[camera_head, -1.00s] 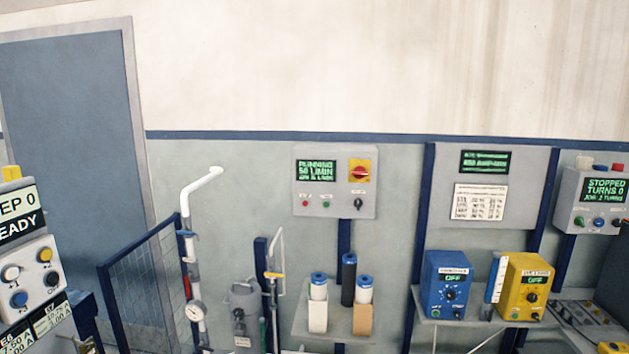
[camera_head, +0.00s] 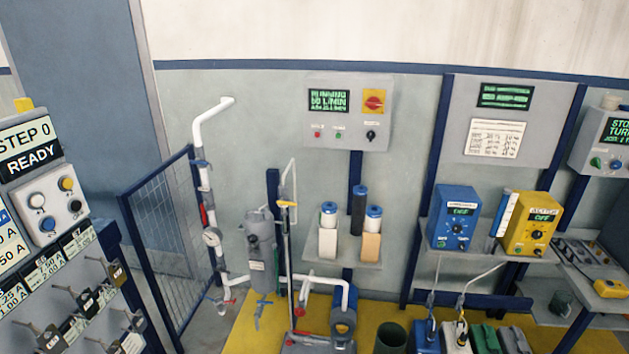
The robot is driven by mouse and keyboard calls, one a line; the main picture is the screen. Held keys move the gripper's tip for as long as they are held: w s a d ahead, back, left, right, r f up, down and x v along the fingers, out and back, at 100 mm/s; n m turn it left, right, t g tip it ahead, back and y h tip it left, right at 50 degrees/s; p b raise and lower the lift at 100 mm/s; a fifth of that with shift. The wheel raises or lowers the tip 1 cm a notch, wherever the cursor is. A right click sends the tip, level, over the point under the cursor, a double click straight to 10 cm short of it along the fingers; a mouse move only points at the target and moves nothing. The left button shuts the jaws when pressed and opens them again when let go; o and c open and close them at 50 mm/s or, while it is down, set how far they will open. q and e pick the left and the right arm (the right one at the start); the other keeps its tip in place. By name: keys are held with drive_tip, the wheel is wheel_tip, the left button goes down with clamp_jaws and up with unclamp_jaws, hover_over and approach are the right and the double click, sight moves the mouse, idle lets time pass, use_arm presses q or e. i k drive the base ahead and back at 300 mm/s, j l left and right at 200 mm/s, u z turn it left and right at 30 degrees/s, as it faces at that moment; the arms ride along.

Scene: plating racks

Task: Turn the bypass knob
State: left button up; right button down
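A grey control box (camera_head: 349,112) hangs on the wall at upper centre. Its green display shows a running flow reading. It has a red rotary switch on a yellow plate (camera_head: 374,102), a red and a green button, and a small black knob (camera_head: 371,135) at lower right. The label above the black knob is too small to read, so I cannot tell whether it is the bypass knob. Below and left are pipes with a gauge (camera_head: 212,237), a grey filter housing (camera_head: 260,250), yellow and red handles and a blue valve handle (camera_head: 262,303). Neither gripper is in view.
A wire mesh fence (camera_head: 165,235) stands left of the pipes. A panel reading STEP 0 READY (camera_head: 30,145) is close at the left edge. A shelf (camera_head: 345,255) holds filter cartridges. Blue (camera_head: 455,218) and yellow (camera_head: 530,224) units stand right. The floor has a yellow area (camera_head: 240,325).

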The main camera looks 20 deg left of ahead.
sight(300, 312)
drive_tip(key=k+u, duration=0.15)
drive_tip(key=k, duration=0.5)
drive_tip(key=u, duration=1.5)
drive_tip(key=i+l, duration=0.15)
drive_tip(key=l, duration=0.2)
drive_tip(key=i+l, duration=0.2)
drive_tip(key=l, duration=0.2)
drive_tip(key=i+l, duration=0.15)
drive_tip(key=l, duration=0.2)
drive_tip(key=i+l, duration=0.15)
drive_tip(key=l, duration=0.2)
